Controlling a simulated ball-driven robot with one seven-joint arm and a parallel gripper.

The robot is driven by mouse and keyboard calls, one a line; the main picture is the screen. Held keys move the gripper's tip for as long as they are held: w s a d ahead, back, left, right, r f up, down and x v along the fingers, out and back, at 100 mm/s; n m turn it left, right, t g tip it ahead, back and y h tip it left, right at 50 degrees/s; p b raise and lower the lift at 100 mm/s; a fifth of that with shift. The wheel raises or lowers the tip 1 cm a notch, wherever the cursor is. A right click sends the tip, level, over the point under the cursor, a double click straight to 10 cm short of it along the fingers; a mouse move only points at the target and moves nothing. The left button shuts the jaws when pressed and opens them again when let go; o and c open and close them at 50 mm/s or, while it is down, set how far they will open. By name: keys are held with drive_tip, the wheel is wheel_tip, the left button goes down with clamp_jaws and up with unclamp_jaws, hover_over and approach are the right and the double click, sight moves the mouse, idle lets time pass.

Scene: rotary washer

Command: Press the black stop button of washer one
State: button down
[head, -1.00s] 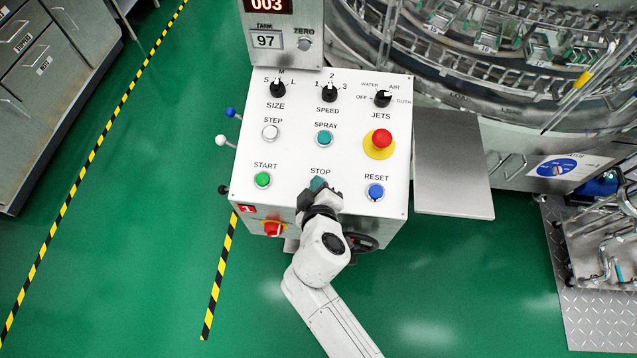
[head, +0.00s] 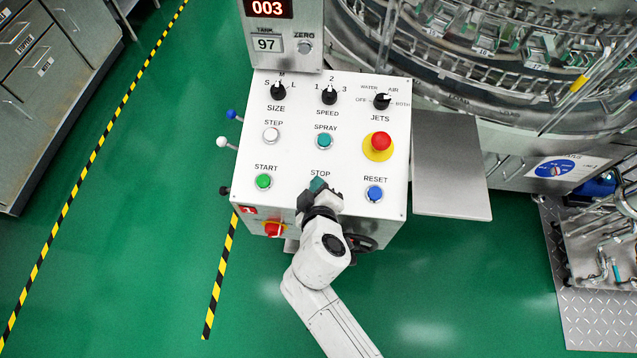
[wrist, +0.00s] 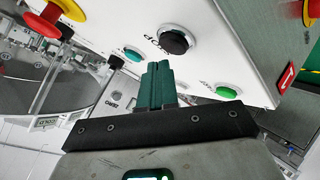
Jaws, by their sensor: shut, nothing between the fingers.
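The white control panel (head: 295,150) of the washer carries a red label with a 1 (head: 248,210) at its lower left edge. The black stop button (wrist: 174,40), round with a metal ring, shows in the wrist view just beyond my fingertips. In the head view my gripper (head: 317,184) hides it, just below the printed word STOP. My gripper also shows in the wrist view (wrist: 157,68), with its teal fingers shut together and empty. The tips are close to the button; a small gap seems to show, but I cannot tell their exact height above it.
The green start button (head: 263,181) lies left of my gripper and the blue reset button (head: 375,193) right. The teal spray button (head: 324,140) is above, and the red emergency knob (head: 381,141) is upper right. A metal shelf (head: 450,165) juts out at the right.

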drive_tip(key=r+p, duration=0.2)
drive_tip(key=s+r+p, duration=0.1)
drive_tip(key=r+p, duration=0.1)
drive_tip(key=shift+s+r, duration=0.2)
drive_tip(key=shift+r, duration=0.2)
idle(0.9)
drive_tip(key=d+m, duration=0.1)
drive_tip(key=d, duration=0.2)
drive_tip(key=s+d+f+m+g+h, duration=0.1)
drive_tip(key=d, duration=0.2)
drive_tip(key=d+m+g+h, duration=0.1)
drive_tip(key=d, duration=0.2)
drive_tip(key=shift+s+d+f+m, duration=0.25)
drive_tip(key=shift+d+f+m, duration=0.05)
drive_tip(key=shift+d, duration=0.05)
drive_tip(key=s+d+f+m+g+h, duration=0.1)
drive_tip(key=s+d+m+g, duration=0.15)
drive_tip(key=d, duration=0.25)
drive_tip(key=s+d+f+m+g+h, duration=0.1)
drive_tip(key=s+d, duration=0.2)
drive_tip(key=d, duration=0.2)
drive_tip(key=s+d+r+m+g+y, duration=0.1)
drive_tip(key=s+d+m+g, duration=0.1)
drive_tip(key=s+d, duration=0.3)
drive_tip(key=s+d+r+m+g+y, duration=0.1)
drive_tip(key=s+d, duration=0.5)
drive_tip(key=s, duration=0.7)
drive_tip(key=m+g, duration=0.1)
drive_tip(key=g, duration=0.1)
drive_tip(key=shift+m+g, duration=0.35)
